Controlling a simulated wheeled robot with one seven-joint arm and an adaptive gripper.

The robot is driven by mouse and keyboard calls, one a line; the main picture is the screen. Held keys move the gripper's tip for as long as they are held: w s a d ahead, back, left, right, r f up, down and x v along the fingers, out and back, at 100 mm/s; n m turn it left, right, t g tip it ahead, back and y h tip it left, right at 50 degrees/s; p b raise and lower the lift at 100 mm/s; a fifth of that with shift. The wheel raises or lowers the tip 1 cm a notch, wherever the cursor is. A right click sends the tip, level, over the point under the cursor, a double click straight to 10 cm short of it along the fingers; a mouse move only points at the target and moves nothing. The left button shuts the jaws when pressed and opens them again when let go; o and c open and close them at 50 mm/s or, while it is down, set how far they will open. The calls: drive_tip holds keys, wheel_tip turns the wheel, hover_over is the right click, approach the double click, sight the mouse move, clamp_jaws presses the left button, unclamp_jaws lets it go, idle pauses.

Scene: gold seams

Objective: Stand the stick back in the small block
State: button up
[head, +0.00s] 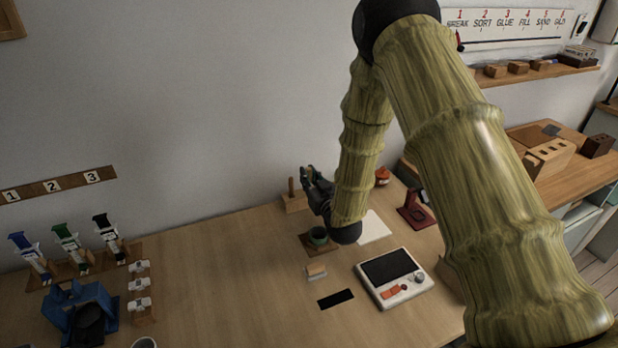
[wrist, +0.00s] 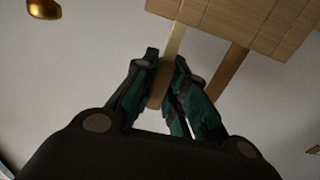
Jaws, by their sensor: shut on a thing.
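The small wooden block (head: 294,204) stands near the wall, left of my gripper, with a brown post (head: 291,186) rising from it. In the wrist view the block (wrist: 240,22) fills the top, and the darker post (wrist: 216,75) runs down from it. My gripper (head: 313,180) is shut on the thicker brown part of the stick (wrist: 160,84). The stick's pale thin end (wrist: 176,42) points at the block and meets its edge in the picture. I cannot tell whether it touches or enters the block. In the head view my gripper mostly hides the stick.
A dark green cup (head: 318,236) on a brown mat stands in front of my gripper.

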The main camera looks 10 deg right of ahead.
drive_tip(key=shift+f, duration=0.25)
idle(0.3)
drive_tip(key=o, duration=0.8)
drive_tip(key=shift+s, duration=0.1)
drive_tip(key=shift+s+d, duration=0.25)
drive_tip(key=shift+s, duration=0.95)
drive_tip(key=shift+s+d, duration=0.25)
drive_tip(key=shift+s, duration=0.9)
drive_tip(key=shift+s, duration=0.1)
drive_tip(key=shift+s+d, duration=0.25)
drive_tip(key=shift+s, duration=0.95)
drive_tip(key=shift+s+d, duration=0.25)
drive_tip(key=shift+s, duration=0.95)
drive_tip(key=shift+s+d, duration=0.25)
drive_tip(key=shift+s, duration=0.95)
